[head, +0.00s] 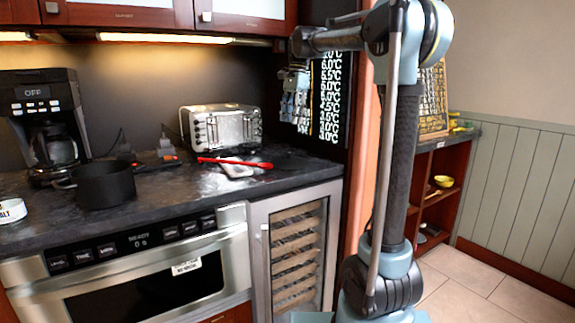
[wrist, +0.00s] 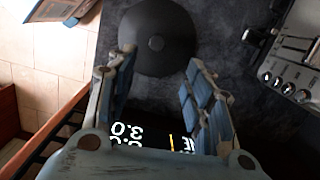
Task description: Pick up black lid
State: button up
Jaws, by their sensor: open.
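The black lid (wrist: 157,30), round with a small central knob, lies on the dark countertop at the top middle of the wrist view. I cannot clearly pick it out against the dark counter in the head view. My gripper (wrist: 161,68) is open and empty, its two blue fingers spread apart. In the wrist view the lid shows just beyond the fingertips, roughly centred between them. In the head view my gripper (head: 295,98) hangs above the right end of the counter, in front of the panel with white temperature numbers.
A silver toaster (head: 221,127) stands at the back of the counter (head: 215,203), with a red utensil (head: 235,163) in front. A black pot (head: 104,185) and coffee maker (head: 48,125) are at left. The numbered panel (head: 335,97) borders the counter's right end. Cabinets hang above.

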send_over(289, 151)
jog(key=f, duration=0.4)
jog(key=w+f, duration=0.1)
jog(key=f, duration=0.2)
jog(key=shift+d, duration=0.15)
jog(key=shift+s+f, duration=0.25)
jog(key=shift+f, duration=1.1)
jog(key=shift+s+f, duration=0.2)
jog(key=shift+f, duration=1.15)
grip_shut()
